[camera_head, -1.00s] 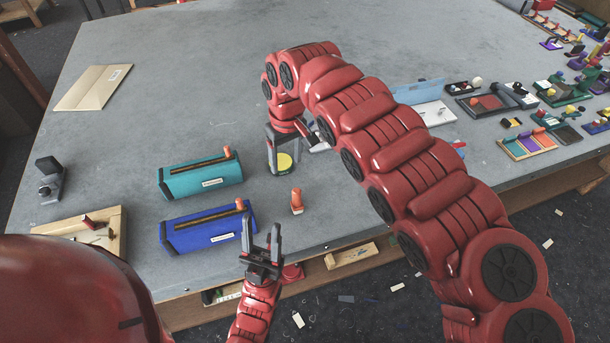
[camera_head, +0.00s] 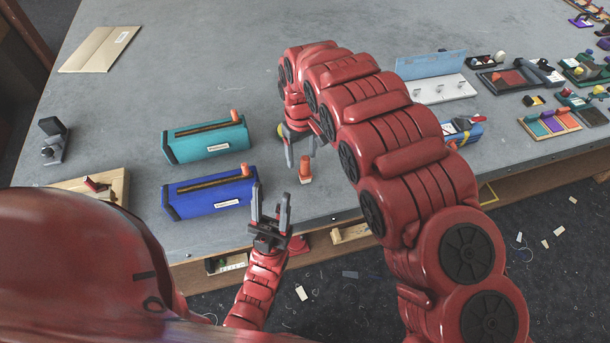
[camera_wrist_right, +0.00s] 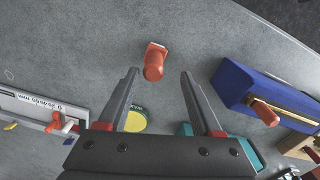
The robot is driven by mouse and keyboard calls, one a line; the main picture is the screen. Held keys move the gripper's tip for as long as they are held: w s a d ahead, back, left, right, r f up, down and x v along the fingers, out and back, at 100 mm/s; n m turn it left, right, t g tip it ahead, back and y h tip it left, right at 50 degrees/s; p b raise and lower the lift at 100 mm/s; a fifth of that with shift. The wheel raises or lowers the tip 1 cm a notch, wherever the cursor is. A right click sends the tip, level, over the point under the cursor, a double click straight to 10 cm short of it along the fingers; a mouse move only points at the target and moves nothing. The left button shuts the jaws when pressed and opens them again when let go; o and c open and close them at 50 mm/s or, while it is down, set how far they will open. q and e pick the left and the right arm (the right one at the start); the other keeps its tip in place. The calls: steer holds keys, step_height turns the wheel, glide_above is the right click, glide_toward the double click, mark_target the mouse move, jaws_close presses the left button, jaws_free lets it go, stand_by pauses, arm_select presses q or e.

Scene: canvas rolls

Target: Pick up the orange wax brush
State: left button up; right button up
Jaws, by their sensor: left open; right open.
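The orange wax brush (camera_head: 305,170) stands on the grey table near its front edge, a small orange body with a pale base. It also shows in the right wrist view (camera_wrist_right: 154,65), near the fingertips and between their lines. My right gripper (camera_head: 300,152) is open and empty above and just behind the brush. Its two fingers also show in the wrist view (camera_wrist_right: 159,73), apart from the brush. My left gripper (camera_head: 271,190) is open and empty at the table's front edge, left of and below the brush.
A teal case (camera_head: 206,141) and a blue case (camera_head: 210,194) lie to the left, each with an orange peg. A yellow disc (camera_wrist_right: 135,122) shows near my right gripper. A white tray (camera_head: 443,89) with a blue lid stands right.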

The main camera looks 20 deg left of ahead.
mark_target(305, 166)
steer(key=shift+w+d+f+p, duration=0.15)
steer(key=shift+f+p, duration=0.25)
steer(key=shift+f, duration=0.1)
steer(key=f, duration=0.1)
steer(key=f+p, duration=0.2)
steer(key=shift+d+f, duration=0.3)
steer(key=shift+f, duration=0.1)
steer(key=shift+w+f, duration=0.1)
steer(key=shift+f, duration=0.2)
jaws_close()
